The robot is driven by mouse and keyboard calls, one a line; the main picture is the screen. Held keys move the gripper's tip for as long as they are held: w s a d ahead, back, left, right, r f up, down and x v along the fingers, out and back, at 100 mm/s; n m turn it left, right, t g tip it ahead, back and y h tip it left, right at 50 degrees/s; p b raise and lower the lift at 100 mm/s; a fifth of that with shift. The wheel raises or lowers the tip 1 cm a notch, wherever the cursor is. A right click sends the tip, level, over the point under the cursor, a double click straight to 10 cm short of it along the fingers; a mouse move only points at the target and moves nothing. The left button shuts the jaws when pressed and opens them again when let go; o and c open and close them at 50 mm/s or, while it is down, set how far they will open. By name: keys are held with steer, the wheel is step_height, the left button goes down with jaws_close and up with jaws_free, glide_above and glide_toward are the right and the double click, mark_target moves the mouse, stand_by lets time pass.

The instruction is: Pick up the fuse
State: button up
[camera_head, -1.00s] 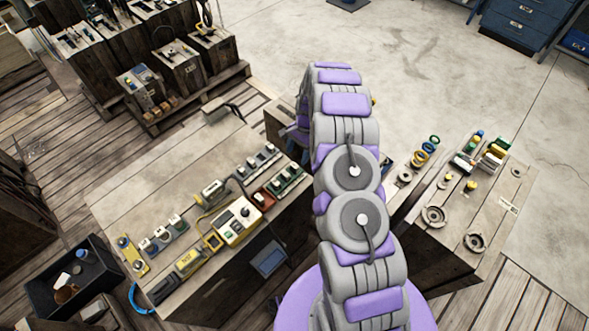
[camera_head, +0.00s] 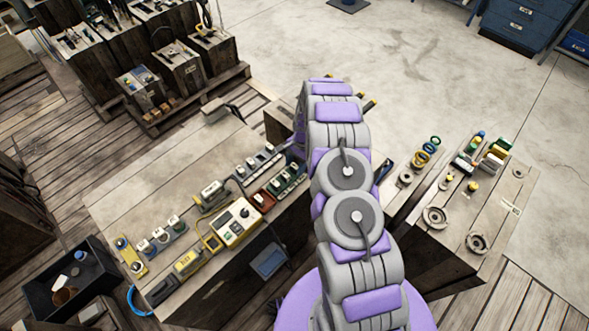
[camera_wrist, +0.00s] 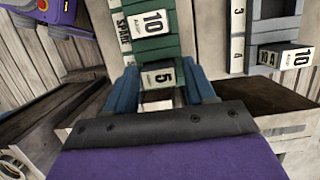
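My gripper (camera_wrist: 163,82) shows in the wrist view with its two blue fingers spread apart. I cannot tell whether the fingers touch the "5" fuse. In the head view the green row (camera_head: 288,186) lies on the left bench, and my gripper is hidden by my arm.
A grey holder (camera_wrist: 278,27) with another "10" block (camera_wrist: 287,56) stands to the right in the wrist view. In the head view, a yellow-edged meter (camera_head: 234,222) and a red tray (camera_head: 263,200) sit close by. The bench's far left part (camera_head: 160,175) is clear.

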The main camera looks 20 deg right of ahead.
steer(key=c, duration=0.8)
steer(key=shift+r, duration=0.1)
